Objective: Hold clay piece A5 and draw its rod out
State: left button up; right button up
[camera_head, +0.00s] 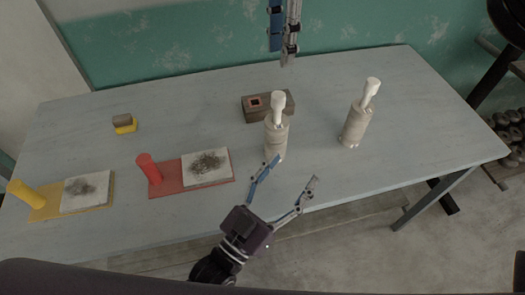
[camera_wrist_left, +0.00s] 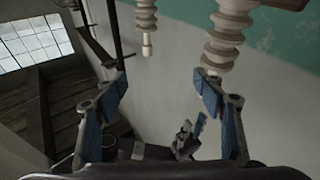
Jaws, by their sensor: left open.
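Two grey-beige clay cylinders with white rods sticking up from their tops stand on the table: one near the middle (camera_head: 276,141), its rod (camera_head: 278,104) upright, and one to the right (camera_head: 356,127), its rod (camera_head: 371,92) leaning slightly right. No label is readable, so I cannot tell which is A5. My left gripper (camera_head: 293,172) is open and empty at the table's front edge, just in front of the middle piece. In the left wrist view its fingers (camera_wrist_left: 162,85) are spread, with two pale ribbed forms beyond them. My right gripper (camera_head: 284,45) hangs at the top edge, partly cut off.
A brown block with a square hole (camera_head: 253,113) stands behind the middle piece. A red board (camera_head: 165,186) and a yellow board (camera_head: 45,208), each with a post and a dark-marked white slab, lie at left. A small grey-and-yellow block (camera_head: 125,124) lies behind them.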

aim_at(277, 130)
pick_arm(q)
jog(key=w+a+y, duration=0.1)
jog(key=w, duration=0.1)
jog(key=w+a+n+y, duration=0.1)
jog(key=w+a+y, duration=0.1)
jog(key=w+a+f+y, duration=0.1)
jog(key=a, duration=0.1)
jog(key=shift+w+a+g, duration=0.15)
jog(key=shift+w+g, duration=0.15)
jog(key=shift+w, duration=0.1)
jog(key=shift+w+a+f+y, duration=0.15)
jog(key=shift+a+y, duration=0.1)
jog(key=shift+y, duration=0.05)
jog(key=shift+w+a+f+n, duration=0.1)
jog(key=shift+w+a+n, duration=0.05)
jog(key=shift+w+n, duration=0.15)
jog(key=x, duration=0.7)
jog(key=shift+w+f, duration=0.2)
jog(key=shift+w, duration=0.05)
